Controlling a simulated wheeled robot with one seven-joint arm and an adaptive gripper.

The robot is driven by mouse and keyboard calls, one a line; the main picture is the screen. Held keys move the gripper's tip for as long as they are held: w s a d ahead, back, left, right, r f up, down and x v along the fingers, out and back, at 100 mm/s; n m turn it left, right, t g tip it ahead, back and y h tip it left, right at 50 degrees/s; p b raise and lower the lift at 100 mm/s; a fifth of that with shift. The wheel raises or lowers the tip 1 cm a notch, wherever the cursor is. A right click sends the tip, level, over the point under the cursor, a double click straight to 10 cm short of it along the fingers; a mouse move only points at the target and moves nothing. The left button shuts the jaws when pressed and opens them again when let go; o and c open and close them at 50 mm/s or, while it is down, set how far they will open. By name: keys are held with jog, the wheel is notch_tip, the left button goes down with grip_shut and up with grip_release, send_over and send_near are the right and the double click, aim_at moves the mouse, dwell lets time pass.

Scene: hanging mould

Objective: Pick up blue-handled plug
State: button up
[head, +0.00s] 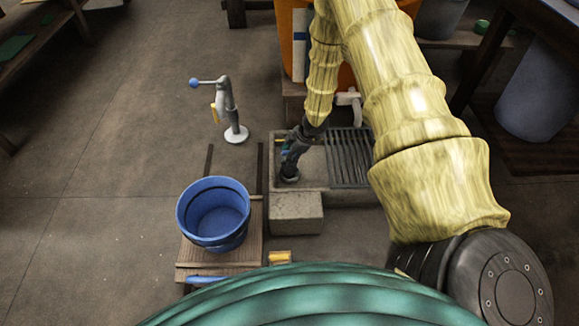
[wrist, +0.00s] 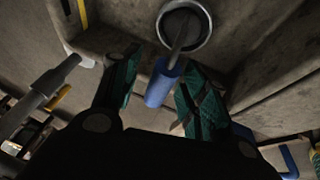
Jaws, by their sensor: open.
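The plug's blue handle (wrist: 162,84) hangs from a grey metal stem at a round metal ring (wrist: 186,24) in the stone basin. In the wrist view, my gripper (wrist: 160,68) is open, with one green-padded finger on each side of the handle. Gaps show between the handle and both fingers, so I see no grip on it. In the head view, my gripper (head: 292,151) points down into the left part of the stone basin (head: 312,160). It largely hides the plug there.
A blue bucket (head: 213,214) stands on a wooden board (head: 222,259) left of the basin. A grey standpipe (head: 232,112) with a blue knob rises behind it. A stone block (head: 296,211) is in front of the basin, and a slatted grate (head: 348,157) is at its right.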

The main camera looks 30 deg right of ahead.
grip_shut()
jog(key=shift+r, duration=0.1)
jog(key=shift+r, duration=0.1)
